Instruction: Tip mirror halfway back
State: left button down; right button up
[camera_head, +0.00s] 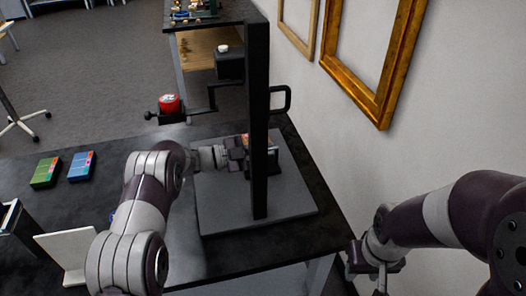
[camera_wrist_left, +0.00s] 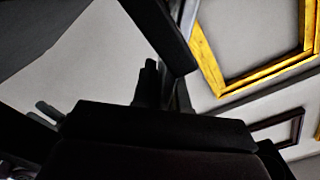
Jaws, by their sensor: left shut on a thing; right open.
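The mirror (camera_head: 258,95), as far as I can tell, is the tall dark upright slab seen nearly edge-on above a grey base plate (camera_head: 215,215). Its reflecting face cannot be made out. A dark loop handle (camera_head: 288,99) sticks out on its right. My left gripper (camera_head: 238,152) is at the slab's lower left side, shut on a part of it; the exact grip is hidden. In the left wrist view a dark slab (camera_wrist_left: 163,32) rises just beyond the dark fingers (camera_wrist_left: 148,85). My right gripper (camera_head: 376,272) is open and empty at the lower right, away from the mirror.
A red object (camera_head: 169,103) sits on a dark arm left of the slab. Green (camera_head: 46,172) and blue (camera_head: 82,166) boxes and a white panel (camera_head: 68,250) are on the dark table at left. Gold frames (camera_head: 382,100) hang on the right wall.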

dwell(0.4)
pick_arm(q)
jog(key=c, duration=1.2)
grip_release()
jog(key=shift+c, duration=0.2)
jog(key=b+v, duration=0.2)
jog(key=v, duration=1)
jog(key=shift+a, duration=0.35)
jog(key=shift+s, duration=0.1)
